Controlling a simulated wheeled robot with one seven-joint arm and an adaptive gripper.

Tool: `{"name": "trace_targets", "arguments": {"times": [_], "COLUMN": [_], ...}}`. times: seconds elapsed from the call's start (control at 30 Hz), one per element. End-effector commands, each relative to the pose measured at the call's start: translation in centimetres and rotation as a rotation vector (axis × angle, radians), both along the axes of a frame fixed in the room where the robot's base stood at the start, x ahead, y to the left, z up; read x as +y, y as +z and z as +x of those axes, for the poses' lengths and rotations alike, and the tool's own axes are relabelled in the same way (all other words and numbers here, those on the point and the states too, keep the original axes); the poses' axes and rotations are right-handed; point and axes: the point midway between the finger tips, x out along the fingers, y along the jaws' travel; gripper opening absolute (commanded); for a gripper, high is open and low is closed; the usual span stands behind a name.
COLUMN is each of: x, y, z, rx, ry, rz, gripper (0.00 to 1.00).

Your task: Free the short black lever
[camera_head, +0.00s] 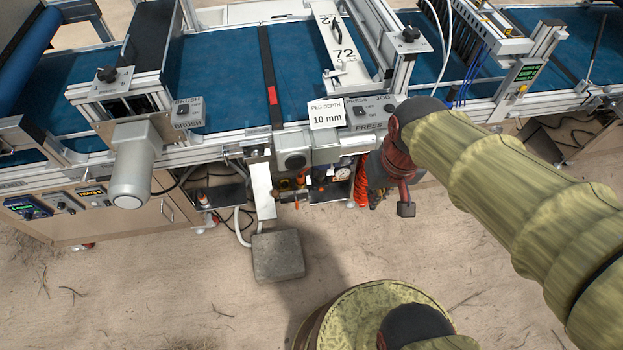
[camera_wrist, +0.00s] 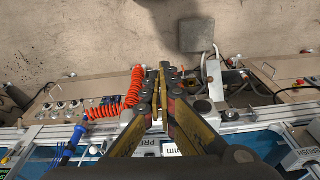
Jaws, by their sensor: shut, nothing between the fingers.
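I cannot pick out the short black lever for sure in either view. A pale flat bar (camera_head: 262,190) slopes down from the machine's front, with a grey stone-like block (camera_head: 279,256) at its lower end. In the wrist view the bar (camera_wrist: 216,82) and block (camera_wrist: 195,37) lie right of and beyond my fingertips. My gripper (camera_wrist: 163,72) is shut and empty, over the machine's front edge. In the head view its fingers are not clear; the dark wrist parts hang at the machine's front, right of the bar. Whether the block touches the bar is unclear.
An orange coiled hose (camera_head: 362,182) hangs close to my wrist; it also shows left of my fingers in the wrist view (camera_wrist: 118,103). Small fittings crowd the opening under the blue belt (camera_head: 220,70). A grey motor (camera_head: 135,170) juts out at left. Sandy ground in front is mostly clear.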

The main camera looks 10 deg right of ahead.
Motion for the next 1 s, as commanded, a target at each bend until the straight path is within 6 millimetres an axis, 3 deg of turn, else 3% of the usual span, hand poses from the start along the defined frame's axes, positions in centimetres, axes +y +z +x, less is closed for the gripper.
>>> {"name": "trace_targets", "arguments": {"times": [0.47,1.0], "x": [2.2,7.7], "y": [-9.0,-18.9], "z": [2.1,3.6], "rx": [0.345,0.748], "ry": [-0.169,-0.576], "rz": [0.172,0.434], "gripper": [0.00,0.00]}}
